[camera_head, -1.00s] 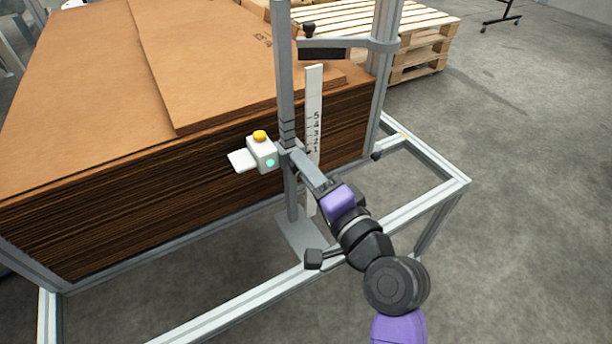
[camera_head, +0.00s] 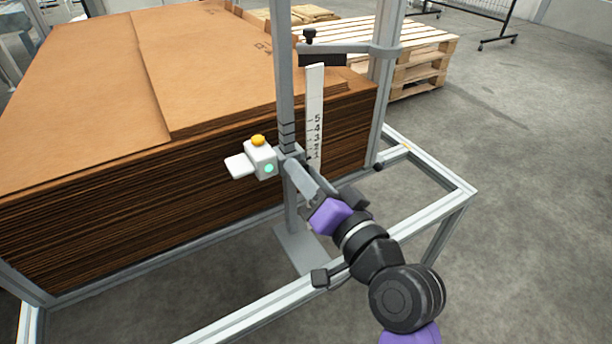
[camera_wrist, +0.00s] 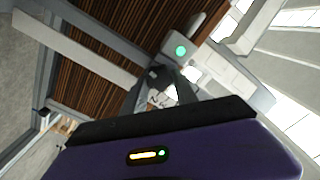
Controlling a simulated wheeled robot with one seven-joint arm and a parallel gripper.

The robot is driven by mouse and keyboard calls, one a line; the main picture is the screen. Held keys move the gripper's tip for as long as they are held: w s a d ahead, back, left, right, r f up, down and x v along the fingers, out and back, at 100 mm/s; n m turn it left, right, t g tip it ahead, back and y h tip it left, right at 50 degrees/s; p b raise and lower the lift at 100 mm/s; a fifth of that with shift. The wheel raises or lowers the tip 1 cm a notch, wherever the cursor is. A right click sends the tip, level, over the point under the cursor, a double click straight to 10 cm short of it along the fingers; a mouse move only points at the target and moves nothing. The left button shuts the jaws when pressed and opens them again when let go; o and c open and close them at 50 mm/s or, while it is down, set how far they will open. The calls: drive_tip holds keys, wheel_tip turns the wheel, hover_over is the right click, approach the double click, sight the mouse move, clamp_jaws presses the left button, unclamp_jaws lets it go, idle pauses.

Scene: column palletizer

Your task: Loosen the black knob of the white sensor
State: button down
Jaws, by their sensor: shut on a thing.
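The white sensor (camera_head: 262,160) sits on the grey upright post (camera_head: 284,80), with a yellow-orange cap on top, a green light on its front and a white plate to its left. In the wrist view the sensor (camera_wrist: 184,48) shows beyond my fingers. My gripper (camera_head: 292,163) reaches up from the lower right to the clamp at the post beside the sensor. In the wrist view my gripper (camera_wrist: 158,88) is closed around a small dark part, which looks like the black knob (camera_wrist: 154,74). The knob is mostly hidden by the fingers.
A white scale strip (camera_head: 315,110) with numbers stands right behind the post. A grey bracket (camera_head: 350,48) crosses above. An aluminium frame (camera_head: 425,215) runs below and right. A tall cardboard stack (camera_head: 90,100) is close behind. Open floor lies to the right.

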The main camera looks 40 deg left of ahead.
drive_tip(key=shift+f, duration=0.1)
drive_tip(key=c, duration=0.9)
unclamp_jaws()
drive_tip(key=shift+c, duration=0.2)
drive_tip(key=p+v, duration=0.1)
drive_tip(key=v, duration=0.7)
